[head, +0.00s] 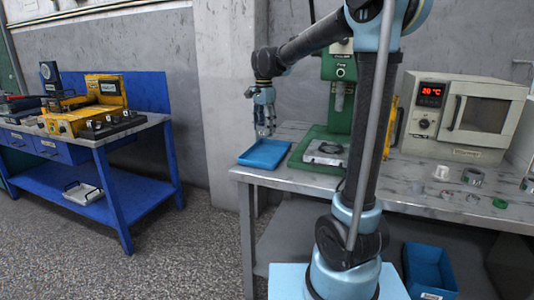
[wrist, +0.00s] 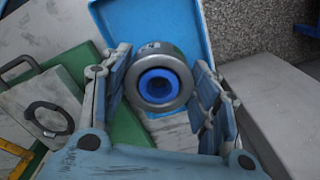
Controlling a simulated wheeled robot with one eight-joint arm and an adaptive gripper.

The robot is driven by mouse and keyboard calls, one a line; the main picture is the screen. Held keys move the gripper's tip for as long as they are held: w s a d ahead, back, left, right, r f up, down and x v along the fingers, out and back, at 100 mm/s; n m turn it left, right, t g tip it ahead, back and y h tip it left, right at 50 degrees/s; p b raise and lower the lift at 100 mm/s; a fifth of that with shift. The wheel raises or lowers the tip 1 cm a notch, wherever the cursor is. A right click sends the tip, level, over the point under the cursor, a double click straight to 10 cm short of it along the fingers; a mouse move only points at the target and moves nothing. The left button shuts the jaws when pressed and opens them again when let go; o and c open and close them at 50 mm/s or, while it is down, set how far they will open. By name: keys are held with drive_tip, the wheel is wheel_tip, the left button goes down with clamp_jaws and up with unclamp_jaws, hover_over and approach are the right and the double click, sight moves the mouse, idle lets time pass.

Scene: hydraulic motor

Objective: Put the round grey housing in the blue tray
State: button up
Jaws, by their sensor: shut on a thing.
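The round grey housing (wrist: 185,92) is between the fingers of my gripper (wrist: 163,95) in the wrist view, with its round opening facing the camera. Blue shows inside the opening. My gripper is shut on the housing. In the head view my gripper (head: 265,128) points down above the blue tray (head: 250,160); the housing is hard to make out there. The blue tray also shows in the wrist view (wrist: 125,18), behind and beyond the housing. The housing appears held above the tray, partly hiding it.
A green press (head: 338,70) with a metal plate on its base stands right of the tray. A grey oven (head: 462,115) and several small parts are further right on the bench (head: 410,185). A blue workbench (head: 100,165) stands at left across a floor gap.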

drive_tip(key=shift+f, duration=4.75)
drive_tip(key=o, duration=1.3)
drive_tip(key=shift+f, duration=0.1)
drive_tip(key=shift+o, duration=0.2)
wheel_tip(320, 180, up, 12)
drive_tip(key=shift+r, duration=0.1)
drive_tip(key=shift+d, duration=0.1)
